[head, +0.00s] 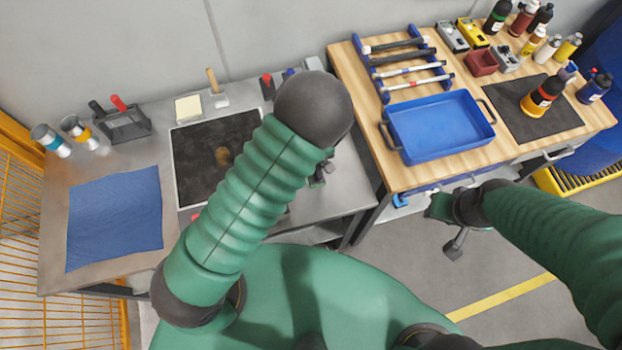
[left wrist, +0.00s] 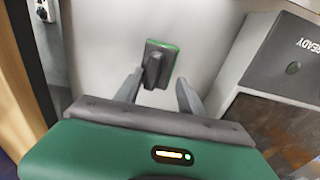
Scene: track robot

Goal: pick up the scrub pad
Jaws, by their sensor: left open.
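The scrub pad, a green-edged pad with a dark grip on top (left wrist: 158,66), lies on the light grey bench top in the left wrist view. My left gripper (left wrist: 160,76) is open, with its two fingers on either side of the pad's near end in that view. I cannot tell whether they touch it. In the head view my left arm covers much of this area; the left gripper (head: 319,174) shows only partly beside it, and I cannot make out the pad. My right gripper (head: 447,228) hangs over the floor, away from both benches; its jaw opening is unclear.
A stained dark plate (head: 190,160) and a blue cloth (head: 115,218) lie on the grey bench. The wooden bench holds a blue tray (head: 440,128) and several bottles.

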